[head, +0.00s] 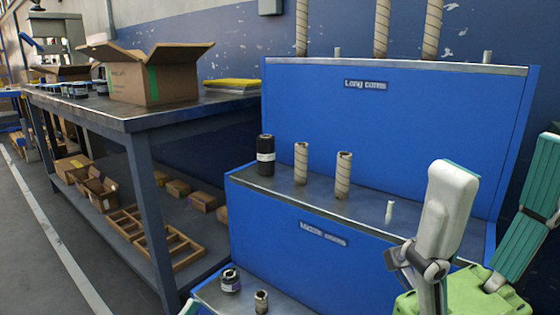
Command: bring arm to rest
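My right arm, with white and teal links, is folded up at the right edge of the head view. A dark grey part (424,268) at the low end of its white link may be my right gripper. Its fingers cannot be made out, and I see nothing held there. This part is in front of the blue stepped rack (390,130). My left gripper is not in view. Only a small pale sliver, perhaps of my own body, shows at the bottom edge.
The rack's middle step holds a black roll (265,155), two cardboard cores (343,175) and a white peg (389,212). A black-and-white roll (230,281) and a short core (261,302) stand lower. A workbench (140,114) with an open box (150,80) stands left; floor beside it is clear.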

